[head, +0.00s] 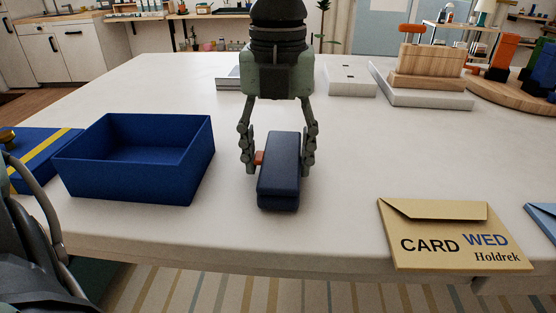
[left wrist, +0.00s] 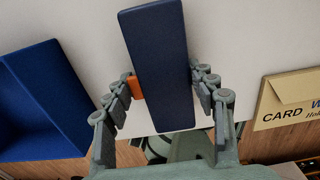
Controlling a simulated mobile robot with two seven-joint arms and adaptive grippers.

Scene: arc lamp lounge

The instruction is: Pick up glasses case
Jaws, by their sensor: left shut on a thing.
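The glasses case (head: 278,180) is a long dark navy box with rounded edges, in the middle of the head view over the white table. My left gripper (head: 279,165) comes down from above with its fingers on both sides of the case, shut on it. A small orange piece (head: 259,158) shows between the left finger and the case. In the left wrist view the case (left wrist: 158,60) lies lengthwise between the fingers (left wrist: 168,90). I cannot tell whether the case touches the table. My right gripper is not in view.
An open, empty blue box (head: 135,190) stands left of the case, with a blue lid with a yellow band (head: 48,155) beyond it. A tan envelope (head: 440,232) lies to the right, near the front edge. White boxes (head: 350,82) and wooden pieces (head: 430,62) stand behind.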

